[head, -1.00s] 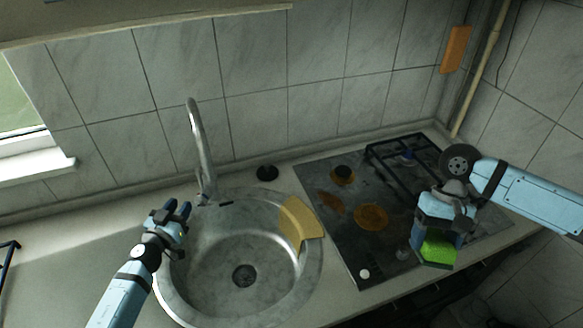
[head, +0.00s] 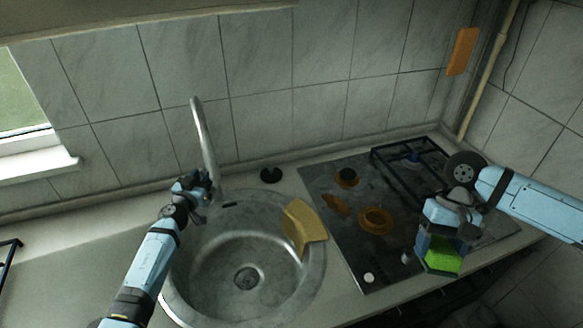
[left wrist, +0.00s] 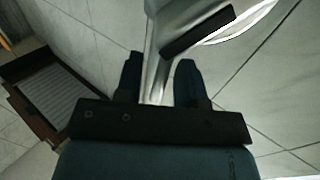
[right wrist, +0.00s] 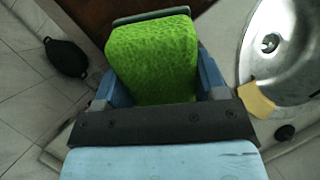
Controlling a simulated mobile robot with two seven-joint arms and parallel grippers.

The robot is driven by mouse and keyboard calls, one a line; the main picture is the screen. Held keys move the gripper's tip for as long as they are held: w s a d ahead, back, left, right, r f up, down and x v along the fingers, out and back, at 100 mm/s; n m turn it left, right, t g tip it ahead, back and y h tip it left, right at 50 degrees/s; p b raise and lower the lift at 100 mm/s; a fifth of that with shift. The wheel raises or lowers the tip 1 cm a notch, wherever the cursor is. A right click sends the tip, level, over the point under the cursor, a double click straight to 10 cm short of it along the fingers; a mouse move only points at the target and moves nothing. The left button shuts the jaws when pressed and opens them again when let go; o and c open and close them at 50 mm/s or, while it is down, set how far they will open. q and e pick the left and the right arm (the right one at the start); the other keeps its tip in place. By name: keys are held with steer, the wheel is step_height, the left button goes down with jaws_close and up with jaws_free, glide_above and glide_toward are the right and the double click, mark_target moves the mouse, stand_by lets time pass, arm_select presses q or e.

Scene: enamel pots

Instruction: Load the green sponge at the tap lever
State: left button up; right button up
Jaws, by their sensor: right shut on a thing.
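The green sponge (head: 442,260) is held by my right gripper (head: 440,245) above the front edge of the hob. In the right wrist view the sponge (right wrist: 152,55) sits between the two fingers. The metal tap (head: 205,135) stands behind the sink, and its short dark lever (head: 230,203) points right near its base. My left gripper (head: 192,188) is at the tap's lower part. In the left wrist view its fingers (left wrist: 158,80) are apart, with the metal tap body between or just beyond them; contact cannot be told. The dark lever (left wrist: 198,32) shows above the fingers.
A round metal sink (head: 205,270) lies in front of the tap, with a yellow cloth-like piece (head: 303,228) over its right rim. The hob (head: 340,240) with a black grate (head: 385,165) is at the right.

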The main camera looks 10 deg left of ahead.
arm_select(q)
steer(key=shift+c, duration=0.2)
jaws_close()
steer(key=shift+s+f+b, duration=0.1)
steer(key=shift+b, duration=0.25)
arm_select(e)
steer(key=shift+f, duration=0.3)
arm_select(q)
steer(key=b, duration=0.1)
steer(key=t+b, duration=0.1)
steer(key=b, duration=0.1)
steer(key=shift+s+f, duration=0.2)
steer(key=shift+s, duration=0.1)
arm_select(e)
step_height(320, 180, down, 4)
steer(key=shift+r, duration=0.2)
arm_select(q)
steer(key=shift+s+r+b, duration=0.1)
steer(key=shift+r+b, duration=0.1)
steer(key=shift+b, duration=0.45)
steer(key=shift+r, duration=0.15)
arm_select(e)
steer(key=shift+f, duration=0.3)
arm_select(q)
steer(key=shift+o, duration=0.2)
jaws_free()
